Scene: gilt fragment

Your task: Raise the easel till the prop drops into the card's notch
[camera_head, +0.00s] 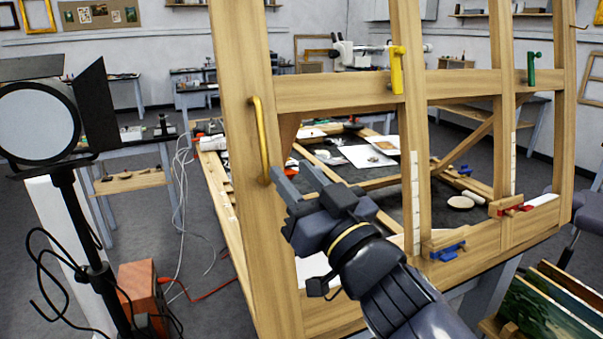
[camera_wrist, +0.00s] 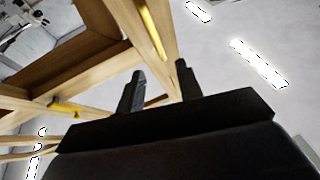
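The wooden easel (camera_head: 335,93) stands upright, with a brass handle (camera_head: 262,140) on its left post. My gripper (camera_head: 289,163) is open and empty, just right of the handle's lower end in the head view. In the wrist view my gripper's fingers (camera_wrist: 160,70) are spread apart. The handle (camera_wrist: 152,30) shows beyond and above them, not between them. Pale marked strips, one on the near middle post (camera_head: 415,195) and one on the farther post (camera_head: 513,165), run upright. I cannot make out the prop or the card's notch.
A yellow clamp (camera_head: 397,72) and a green clamp (camera_head: 531,68) sit on the crossbar. Blue (camera_head: 447,252) and red (camera_head: 512,206) clamps sit on the lower ledge. A black lamp (camera_head: 45,120) on a stand and an orange box (camera_head: 143,288) are left. Framed paintings (camera_head: 555,300) lean lower right.

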